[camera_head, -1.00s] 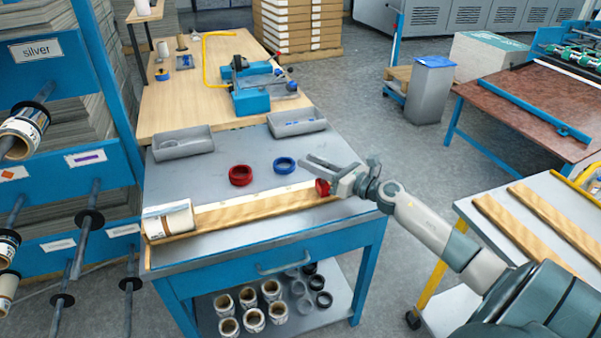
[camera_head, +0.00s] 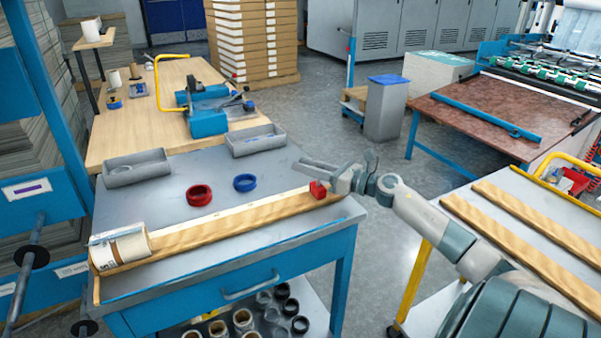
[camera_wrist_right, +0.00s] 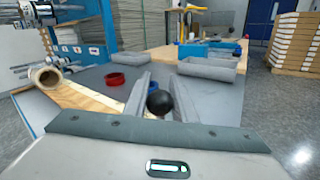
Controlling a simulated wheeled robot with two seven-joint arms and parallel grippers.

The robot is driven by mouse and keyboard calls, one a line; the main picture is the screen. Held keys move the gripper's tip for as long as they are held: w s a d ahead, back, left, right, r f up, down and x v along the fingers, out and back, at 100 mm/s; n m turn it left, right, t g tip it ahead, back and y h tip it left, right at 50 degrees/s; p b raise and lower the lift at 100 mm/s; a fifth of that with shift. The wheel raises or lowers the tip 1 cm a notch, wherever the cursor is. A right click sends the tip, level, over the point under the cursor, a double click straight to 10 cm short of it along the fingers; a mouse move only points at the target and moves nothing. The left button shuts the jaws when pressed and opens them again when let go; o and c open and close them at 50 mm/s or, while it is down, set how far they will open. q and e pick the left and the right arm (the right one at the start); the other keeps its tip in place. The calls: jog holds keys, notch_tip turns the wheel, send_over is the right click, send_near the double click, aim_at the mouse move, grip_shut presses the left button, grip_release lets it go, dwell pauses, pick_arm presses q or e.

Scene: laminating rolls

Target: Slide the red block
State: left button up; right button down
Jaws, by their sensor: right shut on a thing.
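The red block (camera_head: 318,189) sits at the right end of a long wooden board (camera_head: 230,224) with a pale strip along its back edge. My right gripper (camera_head: 312,171) is at the block, reaching in from the right. In the right wrist view a round black knob (camera_wrist_right: 160,103) stands between the two fingers (camera_wrist_right: 158,92), and the red block itself is hidden there. A roll with a white label (camera_head: 122,247) lies at the board's left end; it also shows in the right wrist view (camera_wrist_right: 47,77).
A red ring (camera_head: 199,195) and a blue ring (camera_head: 245,182) lie on the grey table behind the board. Two grey trays (camera_head: 137,168) (camera_head: 256,140) stand farther back. A cart with wooden boards (camera_head: 527,217) is at right. The board between roll and block looks clear.

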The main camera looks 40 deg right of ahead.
pick_arm(q)
jog(key=shift+w+r, duration=0.1)
jog(key=shift+r, duration=0.15)
pick_arm(e)
jog(key=shift+d, duration=0.15)
jog(key=c, duration=1.5)
grip_release()
jog(key=shift+o, duration=0.2)
jog(key=shift+s, duration=0.1)
jog(key=shift+s+d+f, duration=0.15)
jog(key=shift+s+d, duration=0.05)
jog(key=shift+s, duration=0.4)
pick_arm(q)
jog(key=r+b, duration=0.1)
jog(key=r, duration=0.1)
jog(key=r+b, duration=0.1)
jog(key=r, duration=0.2)
jog(key=shift+w+d+r, duration=0.15)
jog(key=shift+d, duration=0.05)
pick_arm(e)
jog(key=v, duration=1.6)
